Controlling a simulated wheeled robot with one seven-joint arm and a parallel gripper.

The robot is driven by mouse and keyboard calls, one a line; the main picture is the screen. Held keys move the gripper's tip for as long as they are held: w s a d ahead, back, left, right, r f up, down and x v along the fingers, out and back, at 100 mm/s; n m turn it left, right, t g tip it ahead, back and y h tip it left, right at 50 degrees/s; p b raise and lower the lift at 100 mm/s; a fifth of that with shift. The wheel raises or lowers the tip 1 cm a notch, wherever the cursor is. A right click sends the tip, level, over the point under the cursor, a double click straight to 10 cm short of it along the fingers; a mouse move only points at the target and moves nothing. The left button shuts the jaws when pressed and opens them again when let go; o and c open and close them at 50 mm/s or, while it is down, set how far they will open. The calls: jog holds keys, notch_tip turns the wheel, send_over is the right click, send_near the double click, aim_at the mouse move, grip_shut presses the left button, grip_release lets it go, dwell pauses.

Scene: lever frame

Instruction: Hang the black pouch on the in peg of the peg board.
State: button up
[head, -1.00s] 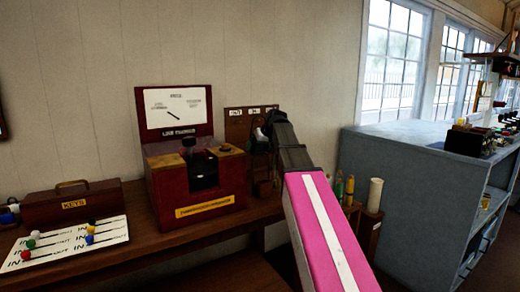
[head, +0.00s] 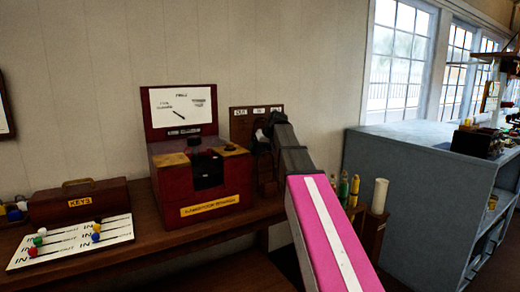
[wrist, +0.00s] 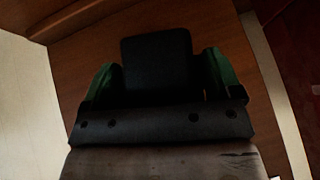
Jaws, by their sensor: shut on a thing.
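The wooden peg board (head: 242,125) stands against the wall behind the desk, with small white labels along its top; which peg is the in peg cannot be made out. My gripper (head: 265,138) is in front of the board and hides much of it. In the wrist view my gripper (wrist: 158,78) has its green fingers on either side of a dark block-like thing, the black pouch (wrist: 157,58), and is shut on it. The head view does not show the pouch clearly. I cannot tell whether it touches a peg.
A red-brown instrument box (head: 205,185) stands close left of the board. A KEYS box (head: 78,203) and a white panel with coloured knobs (head: 70,244) are farther left. Bottles and a white cylinder (head: 380,195) stand right of my arm, before a grey-blue cabinet (head: 410,170).

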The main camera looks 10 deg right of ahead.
jog(key=o, duration=0.7)
